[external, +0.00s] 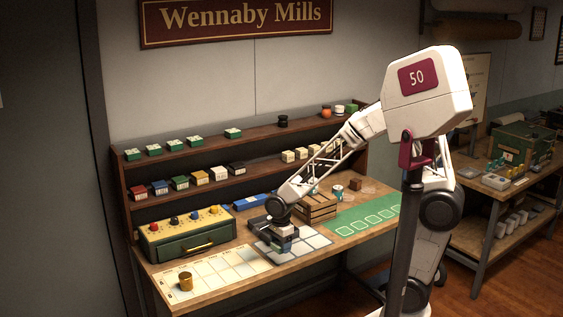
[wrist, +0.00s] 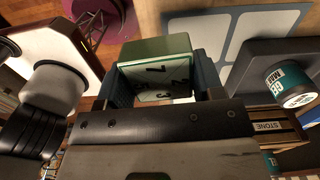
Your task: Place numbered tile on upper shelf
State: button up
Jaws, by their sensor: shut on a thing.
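My gripper (external: 283,243) is low over the pale grid mat (external: 316,241) on the bench. In the wrist view its fingers (wrist: 160,80) are shut on a green tile (wrist: 153,47) with a white face bearing dark digits, partly hidden by the gripper. In the external view the held tile is hard to make out. The upper shelf (external: 257,133) runs along the back of the bench. Several green tiles with white tops stand on its left part, with a wider gap before the rightmost one (external: 233,133).
A lower shelf (external: 262,168) holds coloured and cream blocks. A green box with knobs (external: 187,238) stands left of my gripper, and a wooden crate (external: 317,208) stands to its right. A brass cup (external: 186,281) is at the front left. A dark jar (external: 283,121) stands on the upper shelf.

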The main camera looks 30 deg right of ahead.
jog(key=w+d+r, duration=0.3)
jog(key=w+r, duration=2.9)
jog(key=r, duration=0.2)
jog(key=shift+w+r+m, duration=0.15)
jog(key=shift+r+m, duration=0.25)
jog(key=shift+w+a, duration=0.1)
send_over(217, 142)
jog(key=shift+f, duration=0.8)
jog(key=shift+f, duration=1.7)
jog(key=shift+f, duration=0.1)
jog(key=o, duration=1)
jog(key=shift+f, duration=0.1)
